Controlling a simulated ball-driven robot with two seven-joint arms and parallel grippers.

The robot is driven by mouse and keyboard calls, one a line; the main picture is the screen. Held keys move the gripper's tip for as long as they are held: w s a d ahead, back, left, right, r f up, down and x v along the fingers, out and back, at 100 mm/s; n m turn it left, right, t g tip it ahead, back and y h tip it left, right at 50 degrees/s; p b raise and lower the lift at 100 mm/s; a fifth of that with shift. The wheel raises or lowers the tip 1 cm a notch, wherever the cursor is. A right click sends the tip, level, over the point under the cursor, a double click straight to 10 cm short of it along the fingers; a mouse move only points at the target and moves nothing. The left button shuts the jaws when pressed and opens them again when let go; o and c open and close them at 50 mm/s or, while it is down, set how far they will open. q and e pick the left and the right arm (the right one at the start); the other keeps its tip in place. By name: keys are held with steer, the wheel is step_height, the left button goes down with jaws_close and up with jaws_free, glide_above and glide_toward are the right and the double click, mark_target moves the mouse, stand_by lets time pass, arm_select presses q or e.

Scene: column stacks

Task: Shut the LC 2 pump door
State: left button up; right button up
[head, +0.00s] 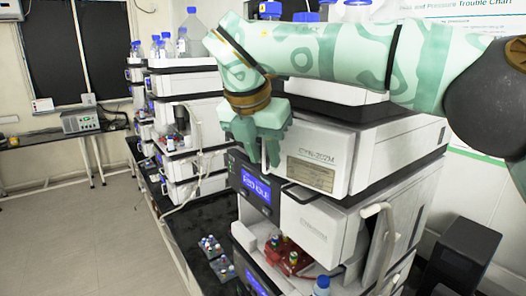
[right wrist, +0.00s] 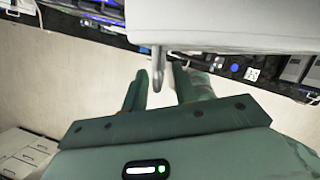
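The nearest instrument stack stands at the right in the head view, and its upper module has a white front door (head: 325,145) with a beige label plate. I cannot read which LC number it carries, nor tell how far the door stands open. My right gripper (head: 264,155) hangs pointing down at the door's left end. In the right wrist view, my right gripper (right wrist: 160,88) has its two green fingers apart. A thin grey handle (right wrist: 158,65) below the pale door (right wrist: 230,25) reaches between the fingers, with visible gaps. My left gripper is not in view.
Below are a blue display (head: 257,187), another white front (head: 318,225) and an open bay with a red tray (head: 290,258) of vials. More stacks (head: 190,110) with bottles stand further back. A black box (head: 465,255) is at right. The floor (head: 80,240) at left is clear.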

arm_select(q)
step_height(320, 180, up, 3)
steer(key=p, duration=0.3)
arm_select(e)
steer(key=v, duration=1.6)
steer(key=shift+r, duration=0.25)
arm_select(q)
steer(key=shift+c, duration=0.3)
